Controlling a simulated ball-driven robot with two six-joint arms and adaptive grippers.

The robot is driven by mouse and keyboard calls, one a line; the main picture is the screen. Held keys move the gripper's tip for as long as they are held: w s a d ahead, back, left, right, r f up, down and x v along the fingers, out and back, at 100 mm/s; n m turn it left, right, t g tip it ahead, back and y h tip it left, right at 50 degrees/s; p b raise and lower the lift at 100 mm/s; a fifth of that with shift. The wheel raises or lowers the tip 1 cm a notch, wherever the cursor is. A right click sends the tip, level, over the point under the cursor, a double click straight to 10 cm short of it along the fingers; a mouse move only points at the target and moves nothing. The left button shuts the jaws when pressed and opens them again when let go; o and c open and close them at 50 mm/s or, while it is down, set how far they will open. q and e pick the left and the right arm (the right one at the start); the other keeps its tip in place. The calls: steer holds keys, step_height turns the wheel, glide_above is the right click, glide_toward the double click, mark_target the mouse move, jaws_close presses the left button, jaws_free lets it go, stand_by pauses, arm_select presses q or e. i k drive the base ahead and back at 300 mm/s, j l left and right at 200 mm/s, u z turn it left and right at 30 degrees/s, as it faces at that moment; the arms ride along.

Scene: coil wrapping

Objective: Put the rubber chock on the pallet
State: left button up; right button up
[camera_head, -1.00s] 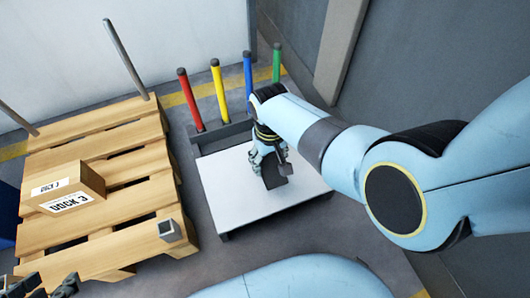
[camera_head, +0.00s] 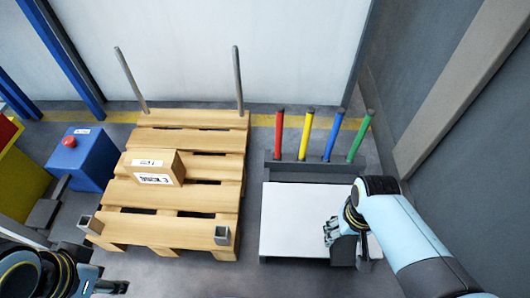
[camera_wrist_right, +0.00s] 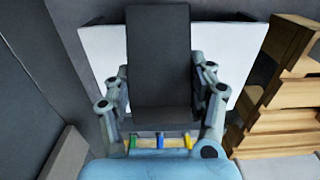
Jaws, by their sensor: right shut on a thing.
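The rubber chock (camera_head: 343,250) is a dark block in my right gripper (camera_head: 348,240), over the front right part of a white-topped table in the head view. In the right wrist view the chock (camera_wrist_right: 158,60) stands between the two fingers of my right gripper (camera_wrist_right: 162,85), which is shut on it. The wooden pallet (camera_head: 200,232) lies to the left of the table, and its slats also show at the right of the right wrist view (camera_wrist_right: 285,95). My left gripper (camera_head: 108,284) is at the bottom left, in front of the pallet; its jaw opening is unclear.
A cardboard box (camera_head: 155,168) sits on the pallet. Metal posts (camera_head: 238,80) rise at its back, and short square sockets (camera_head: 222,235) stand at its front corners. Coloured posts (camera_head: 308,135) stand behind the white table (camera_head: 290,215). A blue box with a red button (camera_head: 85,160) stands left.

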mark_target(208, 173)
steer(key=j+u, duration=0.1)
steer(key=u, duration=0.3)
steer(key=i+j+u, duration=0.1)
steer(key=u, duration=0.75)
steer(key=i+j, duration=0.15)
steer(key=i+j+u, duration=0.05)
